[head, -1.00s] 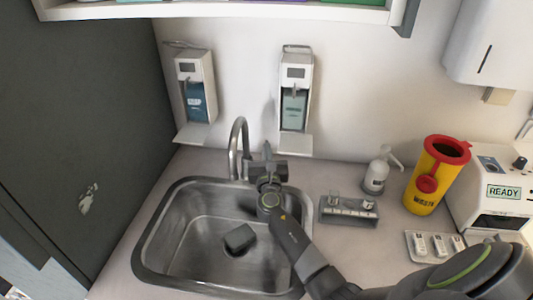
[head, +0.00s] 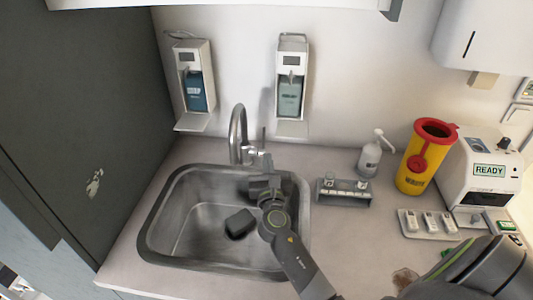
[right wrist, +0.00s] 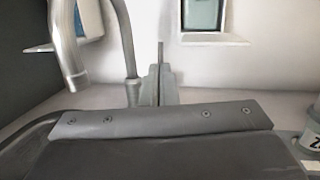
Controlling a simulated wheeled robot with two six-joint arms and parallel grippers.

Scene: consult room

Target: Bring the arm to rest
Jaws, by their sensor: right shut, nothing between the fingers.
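My right gripper (head: 262,155) is over the back right part of the metal sink (head: 152,240), just right of the curved tap (head: 237,135). Its fingers are shut with nothing between them and point toward the back wall. They also show closed together in the right wrist view (right wrist: 160,80), beside the tap (right wrist: 68,50). My right arm (head: 298,262) reaches in from the lower right across the counter. My left gripper is not in view.
A dark block (head: 240,223) lies in the sink. Two dispensers (head: 195,85) (head: 291,90) hang on the wall. A small rack (head: 343,197), pump bottle (head: 370,158), yellow bin (head: 415,172), vial tray (head: 427,228) and READY machine (head: 480,170) stand on the counter right of the sink.

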